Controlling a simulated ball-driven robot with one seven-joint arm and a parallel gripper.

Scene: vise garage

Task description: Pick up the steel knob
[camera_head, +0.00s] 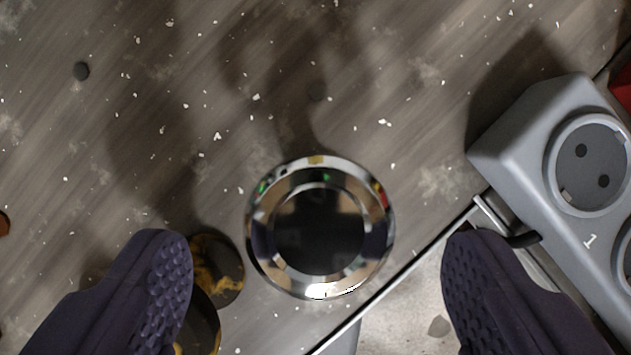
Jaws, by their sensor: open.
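The steel knob (320,228) is a shiny, round, mirror-like piece with a dark reflecting centre, seen from above on the grey wood-grain surface. My gripper (318,280) is open, its two dark purple padded fingers at the lower left and lower right of the view. The knob lies in the gap between the fingers, slightly beyond the line of their tips in the picture. Neither finger touches it, and nothing is held. The knob's underside is hidden.
A grey power strip (565,170) lies at the right, near the right finger. Black and rusty-yellow round pieces (217,268) sit close to the left finger, partly hidden by it. A metal-edged pale area (410,310) is at the bottom. The speckled surface (130,120) at upper left is mostly clear.

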